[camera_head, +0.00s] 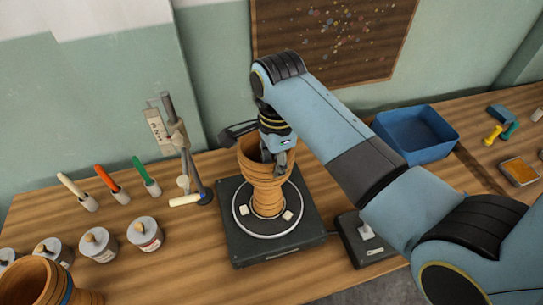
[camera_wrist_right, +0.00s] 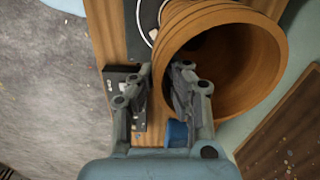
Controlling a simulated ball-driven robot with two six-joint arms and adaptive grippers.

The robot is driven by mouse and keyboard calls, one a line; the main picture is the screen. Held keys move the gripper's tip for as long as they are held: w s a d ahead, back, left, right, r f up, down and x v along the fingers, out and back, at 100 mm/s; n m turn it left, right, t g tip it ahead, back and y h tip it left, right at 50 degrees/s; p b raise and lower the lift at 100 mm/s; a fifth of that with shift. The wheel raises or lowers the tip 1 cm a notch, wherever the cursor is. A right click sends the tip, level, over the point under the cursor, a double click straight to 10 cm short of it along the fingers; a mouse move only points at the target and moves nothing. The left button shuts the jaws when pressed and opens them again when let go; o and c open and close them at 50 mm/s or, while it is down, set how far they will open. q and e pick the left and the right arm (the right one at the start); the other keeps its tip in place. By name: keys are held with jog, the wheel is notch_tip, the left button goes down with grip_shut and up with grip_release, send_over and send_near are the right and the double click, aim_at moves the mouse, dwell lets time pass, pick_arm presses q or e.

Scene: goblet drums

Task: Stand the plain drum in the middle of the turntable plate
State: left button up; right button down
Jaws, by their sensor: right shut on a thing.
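The plain drum (camera_head: 265,180), a brown wooden goblet with ridges, is upright, wide mouth up, over the turntable plate (camera_head: 248,226). Its foot appears near the plate's middle, between two small pale blocks; I cannot tell if it bears fully on the plate. My right gripper (camera_head: 281,160) is shut on the drum's wall at the rim. In the right wrist view my right gripper (camera_wrist_right: 163,85) has one finger inside the wide mouth and one outside the drum (camera_wrist_right: 235,65). My left gripper is not in view.
The turntable's dark base (camera_head: 237,250) stands on the wooden bench. A control box with a lever (camera_head: 366,235) is at its right. A stand (camera_head: 183,145) with a jointed arm is close at left. Another drum with a blue band (camera_head: 45,285), jars, and a blue bin (camera_head: 415,133) are farther off.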

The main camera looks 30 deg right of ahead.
jog(key=shift+s, duration=0.15)
jog(key=c, duration=1.8)
grip_release()
jog(key=shift+s+a, duration=0.15)
jog(key=shift+s, duration=0.05)
jog(key=o, duration=0.4)
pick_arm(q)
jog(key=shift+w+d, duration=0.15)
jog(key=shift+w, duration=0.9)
pick_arm(e)
jog(key=shift+w, duration=0.15)
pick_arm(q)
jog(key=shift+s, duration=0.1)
pick_arm(e)
jog(key=shift+r, duration=0.3)
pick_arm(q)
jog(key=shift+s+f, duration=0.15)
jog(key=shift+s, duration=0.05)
pick_arm(e)
notch_tip(320, 180, up, 11)
jog(key=shift+r, duration=0.2)
